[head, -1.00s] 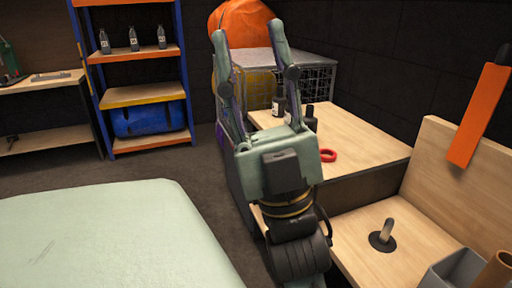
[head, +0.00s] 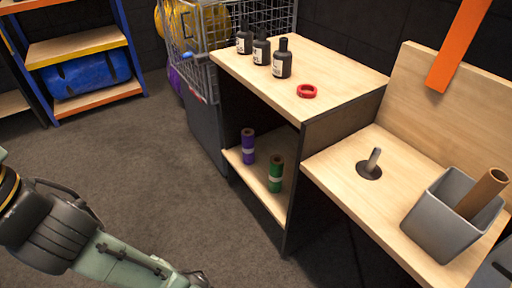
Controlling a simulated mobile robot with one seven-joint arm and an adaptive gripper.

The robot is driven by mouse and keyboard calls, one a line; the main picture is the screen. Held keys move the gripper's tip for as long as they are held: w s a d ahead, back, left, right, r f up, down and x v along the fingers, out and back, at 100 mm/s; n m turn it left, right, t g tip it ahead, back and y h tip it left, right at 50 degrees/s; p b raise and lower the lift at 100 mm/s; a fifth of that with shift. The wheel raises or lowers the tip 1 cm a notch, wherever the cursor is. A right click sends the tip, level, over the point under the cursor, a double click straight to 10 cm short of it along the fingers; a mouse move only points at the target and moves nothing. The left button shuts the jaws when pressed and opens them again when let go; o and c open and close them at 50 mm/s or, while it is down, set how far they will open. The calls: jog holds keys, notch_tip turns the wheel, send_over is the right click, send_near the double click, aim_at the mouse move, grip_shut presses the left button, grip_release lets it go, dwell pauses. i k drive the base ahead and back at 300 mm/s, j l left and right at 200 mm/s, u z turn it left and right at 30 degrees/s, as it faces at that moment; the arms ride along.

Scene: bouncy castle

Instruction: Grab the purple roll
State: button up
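The purple roll (head: 248,146) stands upright on the lower shelf (head: 263,192) of the wooden cabinet, near the middle of the head view. It has a pale band around it. A green roll (head: 275,173) stands upright just to its right and nearer to me. My arm enters at the lower left of the view, well apart from the rolls. My gripper is outside the picture, so its fingers do not show.
The cabinet top holds several black bottles (head: 282,58) and a red ring (head: 306,91). A wire cage (head: 190,45) stands behind left. A bench at right carries a grey bin (head: 442,222) and a peg (head: 373,160). Grey floor (head: 150,170) is clear left of the cabinet.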

aim_at(248, 147)
jog(key=u, duration=0.15)
jog(key=i+l+u, duration=0.35)
jog(key=i, duration=0.25)
jog(key=i+l+u, duration=0.35)
jog(key=i+l, duration=0.2)
jog(key=l, duration=0.15)
